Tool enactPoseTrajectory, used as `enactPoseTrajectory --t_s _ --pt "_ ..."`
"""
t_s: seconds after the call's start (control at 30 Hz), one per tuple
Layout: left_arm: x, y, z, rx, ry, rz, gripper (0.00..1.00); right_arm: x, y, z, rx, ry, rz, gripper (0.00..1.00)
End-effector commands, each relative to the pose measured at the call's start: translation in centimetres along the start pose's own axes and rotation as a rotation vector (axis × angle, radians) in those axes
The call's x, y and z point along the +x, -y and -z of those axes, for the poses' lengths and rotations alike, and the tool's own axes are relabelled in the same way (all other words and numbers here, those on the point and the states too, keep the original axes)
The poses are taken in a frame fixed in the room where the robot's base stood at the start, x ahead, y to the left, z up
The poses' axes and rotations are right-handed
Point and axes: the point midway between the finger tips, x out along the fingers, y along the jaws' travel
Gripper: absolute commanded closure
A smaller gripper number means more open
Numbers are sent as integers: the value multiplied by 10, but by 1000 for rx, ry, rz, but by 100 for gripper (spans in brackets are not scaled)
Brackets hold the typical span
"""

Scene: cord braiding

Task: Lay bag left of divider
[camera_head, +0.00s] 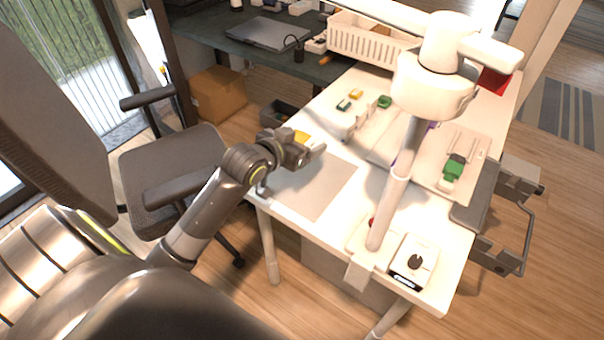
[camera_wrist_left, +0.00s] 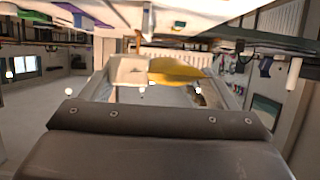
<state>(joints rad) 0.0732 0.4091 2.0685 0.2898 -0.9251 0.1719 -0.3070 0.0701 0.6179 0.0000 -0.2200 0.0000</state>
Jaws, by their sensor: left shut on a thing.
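My left gripper (camera_head: 312,151) is over the left part of the white table, above a grey mat (camera_head: 318,188). It is shut on a yellow thing (camera_head: 301,137), which looks like the bag; the fingers partly hide it. In the left wrist view the yellow thing (camera_wrist_left: 180,71) shows beyond the dark gripper body, beside a pale piece (camera_wrist_left: 130,70). A pale tray (camera_head: 343,121) with small green and yellow items stands behind the mat. I cannot make out the divider clearly. My right gripper is not in view.
A white post with a thick head (camera_head: 432,85) rises from the table and hides part of it. A board with a green item (camera_head: 453,168) lies at the right. The grey mat looks bare.

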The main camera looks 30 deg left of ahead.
Motion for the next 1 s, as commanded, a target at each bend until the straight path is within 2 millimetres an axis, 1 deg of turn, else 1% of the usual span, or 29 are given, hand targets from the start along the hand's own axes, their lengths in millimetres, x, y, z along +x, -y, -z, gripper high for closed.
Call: enactPoseTrajectory --t_s 0.1,0.23,0.3,0.47,0.6,0.7,1.0 --pt "8 3 -21 -5 5 0 42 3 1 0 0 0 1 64" --pt "17 2 -44 -5 4 0 42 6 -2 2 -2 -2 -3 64" --pt "20 2 -52 -3 3 1 42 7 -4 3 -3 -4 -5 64" --pt "26 2 -65 -3 2 0 42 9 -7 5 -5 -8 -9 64" --pt "34 2 -85 -3 4 0 42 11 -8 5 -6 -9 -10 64" --pt "37 2 -92 -2 2 1 42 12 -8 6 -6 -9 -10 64" --pt "38 2 -93 -1 0 1 42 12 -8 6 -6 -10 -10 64"
